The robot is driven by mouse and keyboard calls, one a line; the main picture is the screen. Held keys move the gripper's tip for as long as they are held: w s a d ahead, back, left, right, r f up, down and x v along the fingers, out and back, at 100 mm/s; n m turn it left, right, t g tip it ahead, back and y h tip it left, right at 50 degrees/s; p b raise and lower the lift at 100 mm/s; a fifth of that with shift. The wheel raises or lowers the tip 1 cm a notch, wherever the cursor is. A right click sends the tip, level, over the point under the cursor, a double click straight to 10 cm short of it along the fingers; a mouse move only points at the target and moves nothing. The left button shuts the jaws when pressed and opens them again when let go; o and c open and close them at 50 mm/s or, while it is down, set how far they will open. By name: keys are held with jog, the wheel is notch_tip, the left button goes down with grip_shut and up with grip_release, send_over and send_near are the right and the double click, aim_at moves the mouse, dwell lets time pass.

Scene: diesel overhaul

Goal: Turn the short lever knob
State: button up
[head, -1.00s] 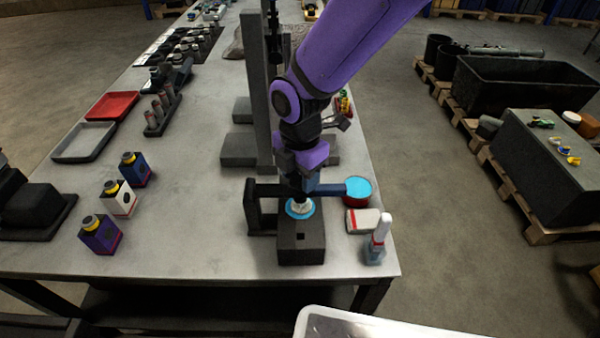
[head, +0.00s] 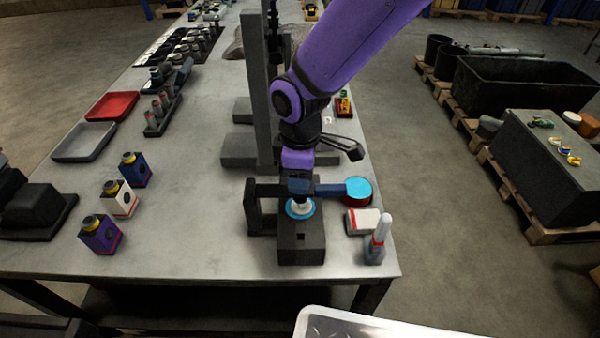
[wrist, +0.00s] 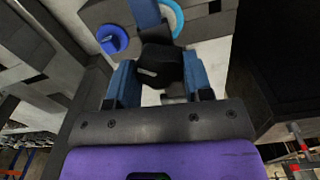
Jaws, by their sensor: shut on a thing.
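My gripper (wrist: 160,82) is shut on a black knob (wrist: 158,65), which sits between its blue fingers in the wrist view. A blue bar (wrist: 146,12) runs from the top edge of that view down to the knob. In the head view, my gripper (head: 300,187) is over a dark block fixture (head: 301,245) at the front of the table. A dark blue bar (head: 332,190) reaches right from it towards a red can with a light blue top (head: 358,190). A white part in a light blue ring (head: 299,208) sits on the fixture. The knob is hidden in the head view.
A white-and-red box (head: 362,221) and a grey-white bottle (head: 379,238) stand close at right. A dark upright (head: 253,208) stands close at left. Several bottles (head: 118,198) stand further left, with clear table between. A tall grey press-like frame (head: 262,100) stands behind.

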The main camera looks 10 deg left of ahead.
jog(key=m, duration=1.5)
jog(key=shift+m, duration=0.3)
jog(key=m, duration=0.3)
jog(key=shift+m, duration=0.3)
jog(key=m, duration=0.3)
jog(key=shift+m, duration=0.3)
jog(key=m, duration=0.4)
jog(key=shift+m, duration=1.7)
